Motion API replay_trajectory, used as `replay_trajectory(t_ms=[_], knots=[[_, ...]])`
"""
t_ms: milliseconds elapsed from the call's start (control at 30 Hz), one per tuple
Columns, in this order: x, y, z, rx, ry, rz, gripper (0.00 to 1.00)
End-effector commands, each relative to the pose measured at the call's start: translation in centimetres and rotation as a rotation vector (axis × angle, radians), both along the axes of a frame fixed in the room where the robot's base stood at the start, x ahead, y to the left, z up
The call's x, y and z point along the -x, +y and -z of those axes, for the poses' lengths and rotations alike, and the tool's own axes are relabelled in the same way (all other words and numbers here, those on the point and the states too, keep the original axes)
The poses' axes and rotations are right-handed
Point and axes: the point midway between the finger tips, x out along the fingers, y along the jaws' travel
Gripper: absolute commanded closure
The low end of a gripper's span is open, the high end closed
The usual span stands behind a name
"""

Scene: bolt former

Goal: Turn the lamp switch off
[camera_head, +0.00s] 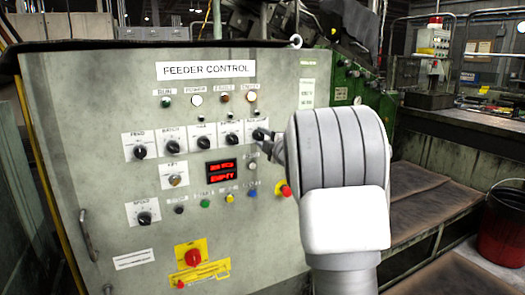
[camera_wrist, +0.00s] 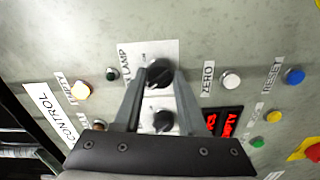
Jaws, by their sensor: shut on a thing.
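The lamp switch is a black rotary knob (camera_wrist: 160,73) on a white plate marked LAMP in the wrist view. In the head view it is the rightmost knob (camera_head: 258,134) of the upper row on the feeder control panel (camera_head: 100,95), partly hidden by my gripper. My gripper (camera_wrist: 160,82) has one finger on each side of this knob and is shut on it. In the head view my gripper (camera_head: 269,137) reaches the panel from the right, and my wrist hides the panel's right side. The knob's exact pointer direction is hard to read.
Another black knob (camera_wrist: 163,120) sits close by, between my fingers' bases in the wrist view. A red digital display (camera_head: 221,171) and several coloured buttons lie below the row. A red emergency knob (camera_head: 193,257) is lower down. A red bucket (camera_head: 503,225) stands far right.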

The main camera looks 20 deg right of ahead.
Motion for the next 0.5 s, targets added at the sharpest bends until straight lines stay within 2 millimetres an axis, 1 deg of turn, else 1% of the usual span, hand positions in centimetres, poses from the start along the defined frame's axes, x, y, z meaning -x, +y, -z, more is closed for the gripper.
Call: replay_trajectory(t_ms=[33, 200, 500], knots=[[-0.02, 0.06, 0.37, 0.029, -0.003, -0.001, 1.00], [-0.02, 0.09, 0.18, 0.111, -0.006, -0.002, 1.00], [-0.02, 0.04, 0.02, 0.176, -0.006, -0.001, 1.00]])
